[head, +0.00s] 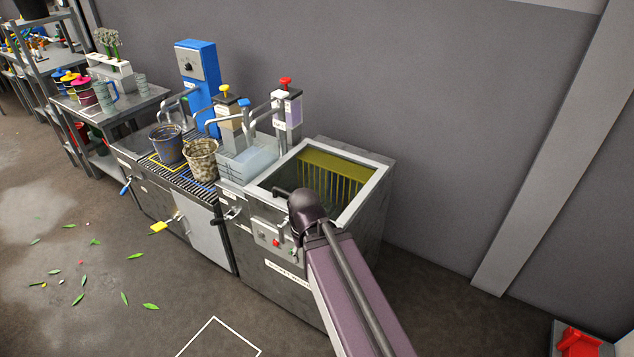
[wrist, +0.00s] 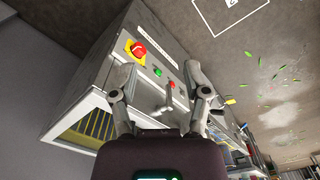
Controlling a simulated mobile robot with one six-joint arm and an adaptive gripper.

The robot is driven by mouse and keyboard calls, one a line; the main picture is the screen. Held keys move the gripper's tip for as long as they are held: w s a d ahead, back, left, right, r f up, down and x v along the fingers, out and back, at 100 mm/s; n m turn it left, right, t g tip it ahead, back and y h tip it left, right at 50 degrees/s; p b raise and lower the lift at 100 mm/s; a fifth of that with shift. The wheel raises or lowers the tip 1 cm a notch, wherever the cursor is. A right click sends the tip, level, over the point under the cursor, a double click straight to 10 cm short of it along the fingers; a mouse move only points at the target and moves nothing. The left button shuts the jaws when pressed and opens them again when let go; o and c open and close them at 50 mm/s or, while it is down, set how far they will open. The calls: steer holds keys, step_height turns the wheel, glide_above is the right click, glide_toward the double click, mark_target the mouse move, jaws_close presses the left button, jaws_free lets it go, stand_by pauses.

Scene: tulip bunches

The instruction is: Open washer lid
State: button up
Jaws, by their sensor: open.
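The washer (head: 357,225) is a grey metal box at the right end of the bench line. Its top has a pale rectangular frame, with yellow slats (head: 325,187) visible inside; I cannot tell whether a clear lid covers it. My gripper (wrist: 158,80) is open at the washer's front edge, pointing at its front panel. In the wrist view a small grey handle (wrist: 168,97) shows between the spread fingers, and I see no contact. In the head view my arm hides part of the washer's front and most of the gripper.
The front panel has a red emergency button (wrist: 138,49) and small coloured buttons. A wall stands close behind. Leaves (head: 135,256) lie on otherwise open floor.

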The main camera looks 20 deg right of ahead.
steer(key=w+d+r+n+t+p, duration=0.1)
steer(key=w+r+n+p, duration=0.1)
steer(key=w, duration=0.6)
steer(key=w+d+r+n+t+p, duration=0.2)
steer(key=w+r+n, duration=0.1)
steer(key=w, duration=0.5)
steer(key=w+d+r+n+t+y+p, duration=0.1)
steer(key=w+d+r+n+p, duration=0.1)
steer(key=w, duration=0.5)
steer(key=shift+w+d+r+n+t+p, duration=0.25)
steer(key=shift+w+r+n+t+p, duration=0.15)
steer(key=shift+r+n, duration=0.3)
steer(key=b+x, duration=1.2)
steer(key=x, duration=0.1)
steer(key=shift+w+a+f, duration=0.1)
steer(key=shift+w+f, duration=0.05)
steer(key=shift+f, duration=0.1)
steer(key=shift+b, duration=0.3)
jaws_close()
